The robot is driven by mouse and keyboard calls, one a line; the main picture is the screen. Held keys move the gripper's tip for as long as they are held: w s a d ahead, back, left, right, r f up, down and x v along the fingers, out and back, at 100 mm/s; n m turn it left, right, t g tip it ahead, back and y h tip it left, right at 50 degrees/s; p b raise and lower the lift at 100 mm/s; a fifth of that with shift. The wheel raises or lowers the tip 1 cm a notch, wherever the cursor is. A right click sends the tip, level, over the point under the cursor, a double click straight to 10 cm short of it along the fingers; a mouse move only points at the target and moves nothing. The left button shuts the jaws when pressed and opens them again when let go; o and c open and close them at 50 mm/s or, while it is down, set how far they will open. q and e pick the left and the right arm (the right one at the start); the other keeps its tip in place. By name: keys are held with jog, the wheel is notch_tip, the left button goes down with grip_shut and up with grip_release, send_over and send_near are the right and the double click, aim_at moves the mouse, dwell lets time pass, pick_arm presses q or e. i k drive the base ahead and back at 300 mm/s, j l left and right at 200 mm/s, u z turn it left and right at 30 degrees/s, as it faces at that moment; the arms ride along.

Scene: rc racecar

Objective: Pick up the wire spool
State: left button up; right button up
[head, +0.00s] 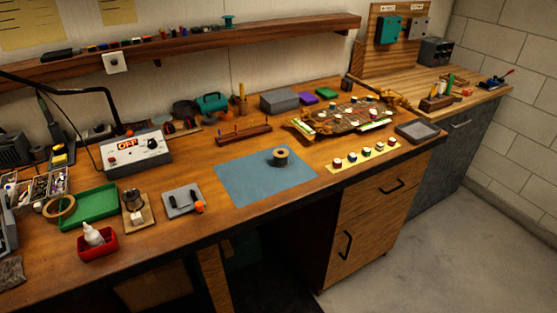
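A small round roll (281,156) with a tan rim and a dark centre sits on the blue mat (245,183) on the workbench. A teal spool-shaped thing (228,22) stands on the wall shelf above the bench. I cannot tell for sure which of these two is the wire spool. Neither of my grippers is in the head view, and nothing is seen touching either thing.
A soldering station (135,151), green tray (90,207) and red bin (97,246) fill the left bench. A wooden peg rack (243,135) stands behind the mat. A cluttered board (343,120) and yellow strip (362,157) lie right. The mat is otherwise clear.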

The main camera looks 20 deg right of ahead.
aim_at(281, 155)
jog(key=i+l+z, duration=0.15)
jog(key=l, duration=0.25)
jog(key=i+l+z, duration=0.15)
jog(key=l, duration=0.25)
jog(key=i+l+z, duration=0.15)
jog(key=l, duration=0.2)
jog(key=i+l+z, duration=0.15)
jog(key=i+l, duration=0.1)
jog(key=l, duration=0.1)
